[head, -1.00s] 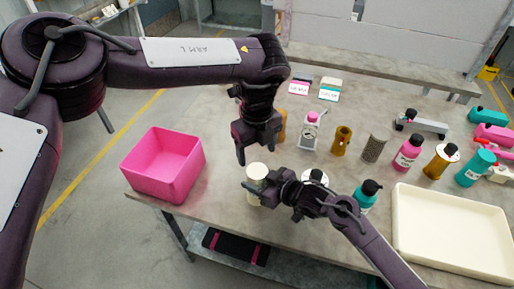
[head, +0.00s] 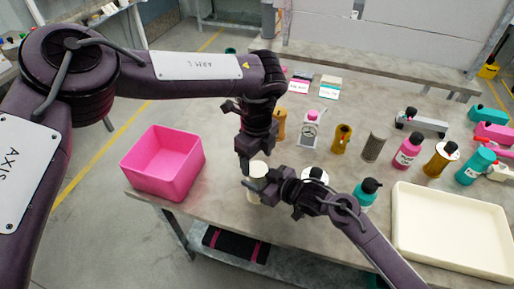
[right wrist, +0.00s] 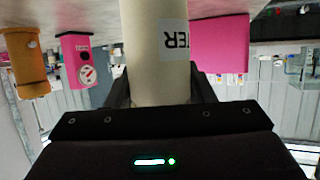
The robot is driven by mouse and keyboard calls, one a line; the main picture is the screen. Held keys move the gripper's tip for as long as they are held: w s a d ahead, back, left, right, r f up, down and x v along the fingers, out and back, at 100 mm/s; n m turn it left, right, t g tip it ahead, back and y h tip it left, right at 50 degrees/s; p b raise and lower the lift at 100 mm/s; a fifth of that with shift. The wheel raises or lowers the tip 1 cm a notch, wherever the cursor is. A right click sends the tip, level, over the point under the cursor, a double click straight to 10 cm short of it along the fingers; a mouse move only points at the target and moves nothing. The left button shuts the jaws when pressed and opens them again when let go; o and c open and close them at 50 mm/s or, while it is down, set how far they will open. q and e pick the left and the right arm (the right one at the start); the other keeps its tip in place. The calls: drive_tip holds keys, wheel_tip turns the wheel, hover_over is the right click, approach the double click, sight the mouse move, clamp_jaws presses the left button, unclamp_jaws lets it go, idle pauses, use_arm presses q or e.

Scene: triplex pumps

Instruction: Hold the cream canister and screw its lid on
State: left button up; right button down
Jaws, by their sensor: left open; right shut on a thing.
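The cream canister (head: 257,187) stands upright near the table's front edge, right of the pink bin. In the right wrist view the canister (right wrist: 157,45) fills the middle, with a white label reading upside down. My right gripper (head: 260,192) is shut around the canister's side, reaching in from the right. My left gripper (head: 254,160) is open, pointing down right over the canister's top. Its fingers partly cover the top, so I cannot tell whether a lid sits there or whether the fingers touch it.
The pink bin (head: 152,180) stands at the left table edge. A cream tray (head: 410,262) lies at the right. Behind are a dial device (head: 309,130), a brass cylinder (head: 342,138) and several bottles. A teal bottle (head: 366,194) stands close to my right arm.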

sight(257, 169)
use_arm(q)
drive_tip(key=shift+f, duration=2.1)
drive_tip(key=c, duration=1)
drive_tip(key=o, duration=1.1)
drive_tip(key=shift+r, duration=2.3)
drive_tip(key=shift+c, duration=0.5)
drive_tip(key=shift+r, duration=1.75)
